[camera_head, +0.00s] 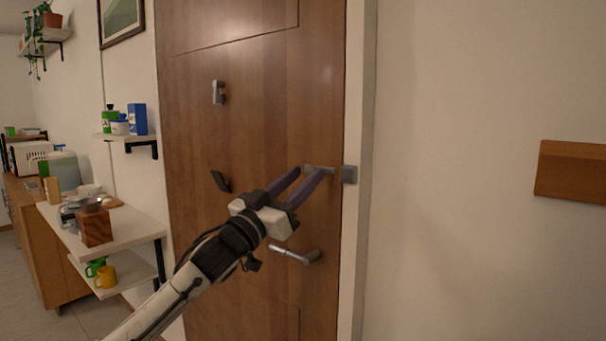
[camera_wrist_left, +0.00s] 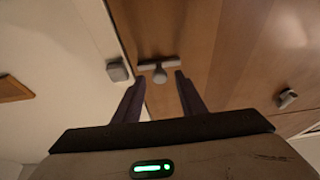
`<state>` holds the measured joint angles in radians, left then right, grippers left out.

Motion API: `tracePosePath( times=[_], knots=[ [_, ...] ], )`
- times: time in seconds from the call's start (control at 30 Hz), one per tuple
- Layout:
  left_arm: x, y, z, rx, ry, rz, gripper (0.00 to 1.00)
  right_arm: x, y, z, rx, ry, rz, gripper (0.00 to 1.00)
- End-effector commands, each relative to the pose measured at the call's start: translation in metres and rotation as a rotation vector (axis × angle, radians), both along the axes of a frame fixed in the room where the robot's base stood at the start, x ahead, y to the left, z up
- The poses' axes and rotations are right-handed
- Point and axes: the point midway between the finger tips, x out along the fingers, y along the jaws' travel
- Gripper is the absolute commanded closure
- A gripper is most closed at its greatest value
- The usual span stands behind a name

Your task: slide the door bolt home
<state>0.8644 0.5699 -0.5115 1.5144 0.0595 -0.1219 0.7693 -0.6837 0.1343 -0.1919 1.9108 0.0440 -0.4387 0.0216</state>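The door bolt (camera_head: 318,167) is a grey bar on the right edge of the brown door (camera_head: 262,130). In the left wrist view the bolt (camera_wrist_left: 160,71) shows as a short bar with a round knob. The grey keeper (camera_head: 349,174) sits on the white door frame; in the left wrist view a gap shows between the keeper (camera_wrist_left: 118,70) and the bar. My left gripper (camera_head: 310,171) is open, its purple fingers pointing at the bolt. In the left wrist view the fingertips (camera_wrist_left: 159,78) lie either side of the knob; contact cannot be told. My right gripper is not in view.
A lever handle (camera_head: 295,254) is below the bolt. A grey fitting (camera_head: 218,93) and a dark fitting (camera_head: 220,181) are on the door's left side. Shelves (camera_head: 127,137) stand at left. A wooden board (camera_head: 571,171) hangs on the bare right wall.

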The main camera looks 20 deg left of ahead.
Motion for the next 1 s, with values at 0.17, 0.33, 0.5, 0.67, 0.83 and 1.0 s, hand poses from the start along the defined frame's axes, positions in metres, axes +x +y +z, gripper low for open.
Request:
tracePosePath(
  times=[0.17,0.33,0.5,0.67,0.83,1.0],
  knots=[
    [0.006,-0.003,0.003,0.0,0.0,-0.001,0.63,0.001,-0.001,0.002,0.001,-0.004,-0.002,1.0],
    [0.007,-0.003,0.003,0.0,0.0,-0.001,0.63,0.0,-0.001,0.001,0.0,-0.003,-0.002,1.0],
    [0.006,-0.003,0.002,0.0,0.0,-0.001,0.83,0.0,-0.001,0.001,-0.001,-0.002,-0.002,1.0],
    [0.006,-0.003,0.002,0.002,0.0,-0.001,1.0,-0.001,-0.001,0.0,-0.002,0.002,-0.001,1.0],
    [0.006,-0.005,0.002,0.0,0.001,-0.002,1.0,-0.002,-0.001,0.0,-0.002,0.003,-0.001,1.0],
    [-0.002,-0.028,0.002,-0.003,0.0,-0.006,1.0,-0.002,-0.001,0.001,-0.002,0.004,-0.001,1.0]
  ],
)
